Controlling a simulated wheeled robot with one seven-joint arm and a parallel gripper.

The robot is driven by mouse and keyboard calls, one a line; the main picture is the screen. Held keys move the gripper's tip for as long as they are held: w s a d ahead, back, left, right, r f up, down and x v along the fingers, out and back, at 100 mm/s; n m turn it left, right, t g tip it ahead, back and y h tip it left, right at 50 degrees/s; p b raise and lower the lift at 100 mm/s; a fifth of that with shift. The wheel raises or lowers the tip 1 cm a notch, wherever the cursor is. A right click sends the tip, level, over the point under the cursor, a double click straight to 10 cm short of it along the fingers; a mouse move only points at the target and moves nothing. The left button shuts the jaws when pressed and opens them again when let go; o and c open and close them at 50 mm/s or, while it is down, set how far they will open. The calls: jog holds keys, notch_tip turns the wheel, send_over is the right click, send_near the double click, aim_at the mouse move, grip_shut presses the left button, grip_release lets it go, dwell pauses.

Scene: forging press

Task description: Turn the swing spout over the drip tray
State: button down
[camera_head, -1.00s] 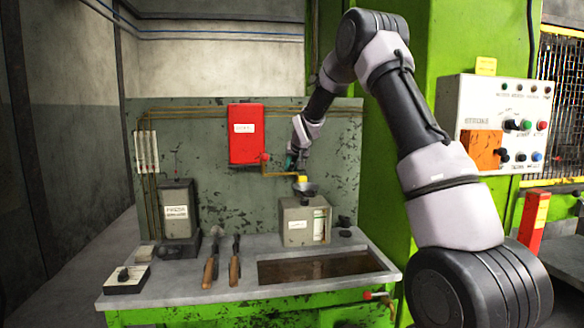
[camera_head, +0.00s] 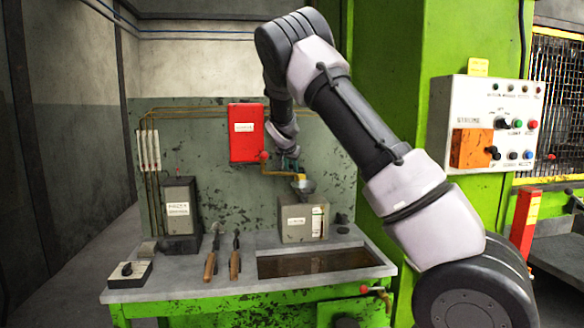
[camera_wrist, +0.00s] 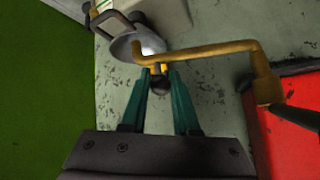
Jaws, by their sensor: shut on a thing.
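The swing spout (camera_head: 278,173) is a thin brass pipe. It comes from under the red box (camera_head: 246,132) on the backboard and points right, its end over a metal funnel (camera_head: 303,186) on a grey box. In the wrist view the spout (camera_wrist: 205,50) crosses to the funnel (camera_wrist: 125,45). My gripper (camera_wrist: 160,76) has its teal fingers shut on a small dark knob (camera_wrist: 158,85) on the spout, close to its outlet. In the head view my gripper (camera_head: 289,163) is small, above the spout. A brown sunken tray (camera_head: 318,263), seemingly the drip tray, lies in the bench below, in front of the grey box.
The grey box (camera_head: 293,226) stands behind the tray. Two wooden-handled tools (camera_head: 235,262) lie left of the tray. A dark box (camera_head: 178,218) and small switch box (camera_head: 130,272) stand further left. A green press column and control panel (camera_head: 490,125) are at right.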

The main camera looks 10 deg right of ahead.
jog(key=shift+s+a+m+g+h, duration=0.2)
jog(key=shift+s+a+m+h, duration=0.05)
jog(key=shift+s+m+h, duration=0.25)
jog(key=shift+s+a+m+g+h, duration=0.25)
jog(key=shift+s+m+h, duration=0.15)
jog(key=shift+s+m, duration=0.2)
jog(key=c, duration=0.7)
grip_release()
jog(key=shift+o, duration=0.2)
jog(key=shift+r, duration=0.1)
jog(key=v, duration=1)
jog(key=shift+s, duration=0.3)
jog(key=shift+a+r, duration=0.1)
jog(key=shift+r, duration=0.05)
jog(key=shift+c, duration=0.3)
